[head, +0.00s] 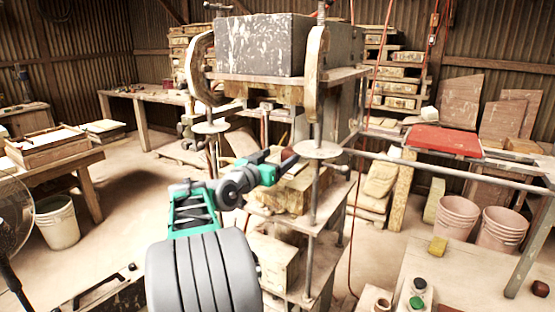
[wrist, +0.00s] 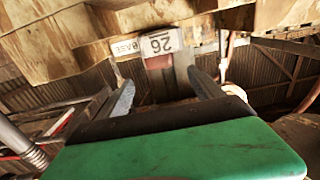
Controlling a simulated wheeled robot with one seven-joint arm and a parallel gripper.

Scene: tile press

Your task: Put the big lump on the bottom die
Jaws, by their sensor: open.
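My gripper (head: 288,160) reaches into the middle of the press in the head view. In the wrist view its two grey fingers (wrist: 164,92) stand apart. A reddish-grey shape shows between them; I cannot tell whether it is clay or background. A pale yellowish block with an upside-down label reading "BASE 26" (wrist: 160,42) lies just ahead, apparently the bottom die. In the head view a pale block (head: 285,195) sits low in the press, partly behind my arm. I cannot clearly make out the big lump; a dark brown lump (head: 540,288) lies on the right table.
A large grey block (head: 260,45) tops the press, with upright rods around my arm. The right table (head: 470,280) holds a yellow block (head: 438,247) and a button box (head: 418,295). Buckets (head: 456,217) stand behind it.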

